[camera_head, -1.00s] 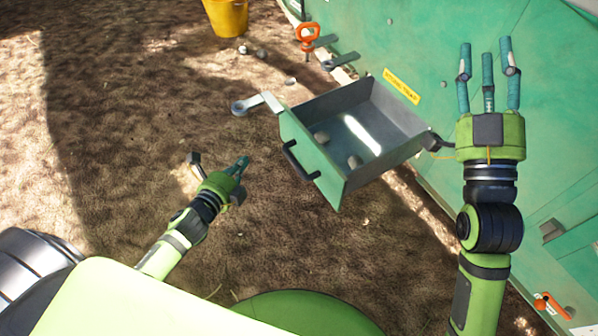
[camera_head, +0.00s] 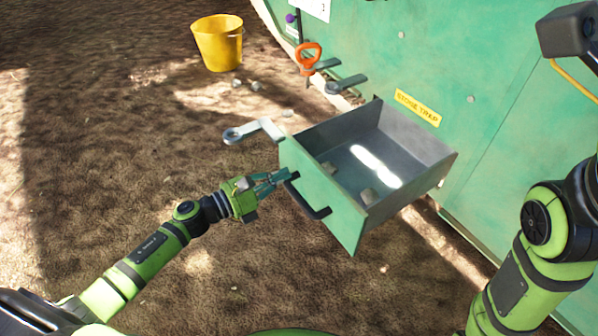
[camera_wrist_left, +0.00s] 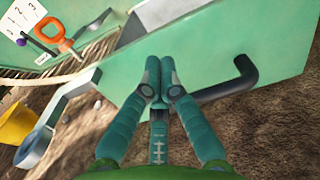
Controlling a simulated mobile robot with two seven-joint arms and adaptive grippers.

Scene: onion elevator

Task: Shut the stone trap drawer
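The stone trap drawer (camera_head: 345,226) stands pulled out from the green machine wall, its green front facing my left arm, with a few stones (camera_head: 368,195) inside. A black handle (camera_head: 309,203) is on its front; it also shows in the left wrist view (camera_wrist_left: 232,82). My left gripper (camera_head: 286,176) has its fingers together at the drawer front, by the handle's upper end. In the left wrist view its fingertips (camera_wrist_left: 158,88) meet in front of the green panel, and hide one end of the handle. Contact with the panel is unclear. My right gripper's fingers are outside the view.
A grey lever (camera_head: 255,131) sticks out beside the drawer's far-left corner. An orange-handled tool (camera_head: 308,57) and grey brackets (camera_head: 346,85) are along the wall. A yellow bucket (camera_head: 218,44) and small stones lie farther back. The yellow label (camera_head: 417,108) is above the drawer. Bare ground lies in front.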

